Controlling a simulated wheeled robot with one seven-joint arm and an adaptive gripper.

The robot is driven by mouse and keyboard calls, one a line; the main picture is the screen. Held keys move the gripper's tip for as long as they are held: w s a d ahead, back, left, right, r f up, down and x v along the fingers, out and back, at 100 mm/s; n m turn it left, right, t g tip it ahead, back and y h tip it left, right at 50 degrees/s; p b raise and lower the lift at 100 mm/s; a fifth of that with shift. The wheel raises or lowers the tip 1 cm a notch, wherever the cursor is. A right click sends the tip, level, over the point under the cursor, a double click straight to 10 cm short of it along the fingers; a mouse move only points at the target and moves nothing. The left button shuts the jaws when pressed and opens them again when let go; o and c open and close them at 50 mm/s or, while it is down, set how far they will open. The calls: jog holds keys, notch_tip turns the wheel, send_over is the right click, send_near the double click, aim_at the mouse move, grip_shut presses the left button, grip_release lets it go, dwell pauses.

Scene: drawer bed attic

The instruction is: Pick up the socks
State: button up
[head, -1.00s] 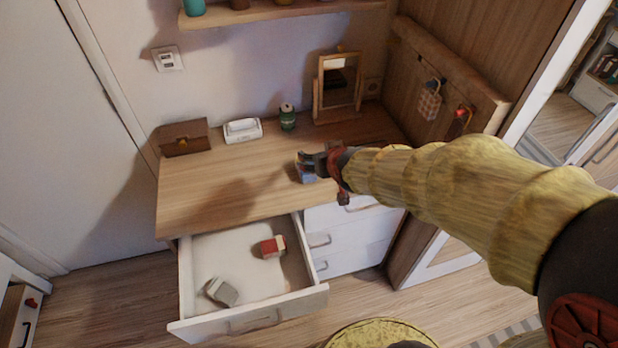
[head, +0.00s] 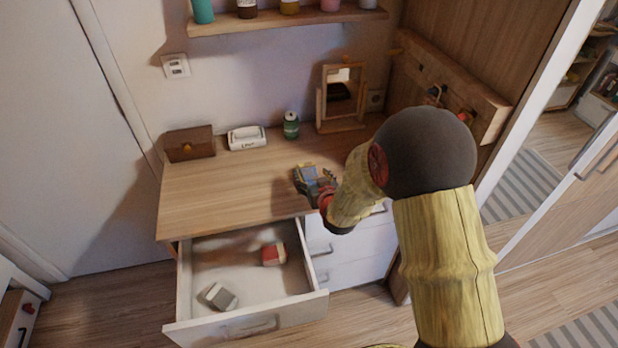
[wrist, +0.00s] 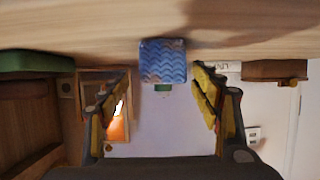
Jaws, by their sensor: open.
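A blue, wave-patterned folded bundle (wrist: 163,61), which looks like the socks, sits on the wooden desk top (head: 215,195). The wrist view is upside down, and the bundle shows ahead between my open fingers, apart from them. In the head view my gripper (head: 313,182) is low over the desk's front right part, and partly hides the bundle. My gripper also shows in the wrist view (wrist: 160,95), open and empty.
Below, an open drawer (head: 250,322) holds a red-and-white item (head: 273,254) and a grey-and-white item (head: 220,297). A wooden box (head: 190,143), white tissue box (head: 246,138), green can (head: 291,126) and mirror (head: 341,98) stand along the desk's back. The desk's left is clear.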

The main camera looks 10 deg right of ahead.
aim_at(309, 172)
jog(key=x, duration=0.3)
jog(key=shift+w+a+f+b, duration=0.15)
jog(key=shift+w+f+b, duration=0.05)
jog(key=shift+b, duration=0.2)
jog(key=shift+c, duration=1.1)
jog(key=c, duration=1)
